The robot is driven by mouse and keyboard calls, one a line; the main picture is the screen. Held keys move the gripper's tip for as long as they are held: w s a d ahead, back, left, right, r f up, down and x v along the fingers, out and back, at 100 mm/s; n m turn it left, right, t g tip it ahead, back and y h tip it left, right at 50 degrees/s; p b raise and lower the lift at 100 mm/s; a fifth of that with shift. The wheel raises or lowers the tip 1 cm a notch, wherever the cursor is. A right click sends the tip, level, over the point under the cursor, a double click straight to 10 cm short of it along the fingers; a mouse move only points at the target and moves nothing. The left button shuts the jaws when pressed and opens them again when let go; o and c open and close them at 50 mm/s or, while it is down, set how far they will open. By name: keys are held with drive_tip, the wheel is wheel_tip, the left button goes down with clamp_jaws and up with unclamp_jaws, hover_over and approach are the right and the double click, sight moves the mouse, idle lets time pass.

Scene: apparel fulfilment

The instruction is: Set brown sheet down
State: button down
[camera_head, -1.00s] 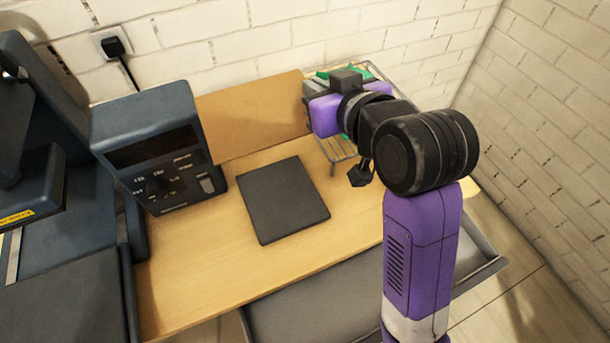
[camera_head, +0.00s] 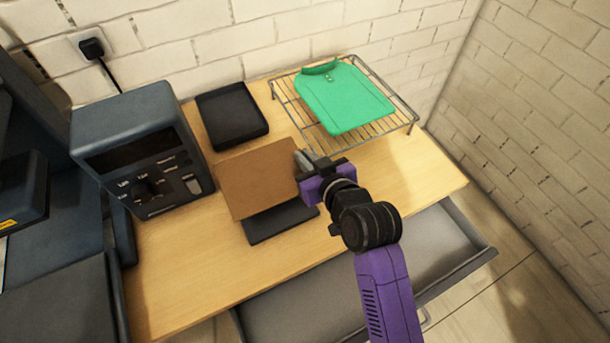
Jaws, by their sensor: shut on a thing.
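The brown sheet (camera_head: 257,180) is held by its right edge in my gripper (camera_head: 304,163), which is shut on it. The sheet hangs over the dark flat pad (camera_head: 280,222) on the wooden table and covers its upper part. The pad's lower edge shows below the sheet. I cannot tell whether the sheet touches the pad.
A black tray (camera_head: 261,131) lies at the back near the wall. A wire rack (camera_head: 403,112) with a green shirt (camera_head: 344,97) on it stands at the back right. A dark control box (camera_head: 140,150) stands at the left. The table's right front (camera_head: 425,185) is clear. A grey drawer (camera_head: 440,250) is open below.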

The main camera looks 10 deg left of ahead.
drive_tip(key=shift+f, duration=3.75)
drive_tip(key=shift+f+b, duration=0.2)
drive_tip(key=shift+b, duration=0.1)
drive_tip(key=c, duration=1.6)
unclamp_jaws()
drive_tip(key=shift+r, duration=0.1)
drive_tip(key=shift+r+p, duration=0.2)
drive_tip(key=shift+p, duration=0.1)
drive_tip(key=v, duration=1.2)
drive_tip(key=shift+f+b, duration=0.15)
drive_tip(key=shift+b, duration=0.25)
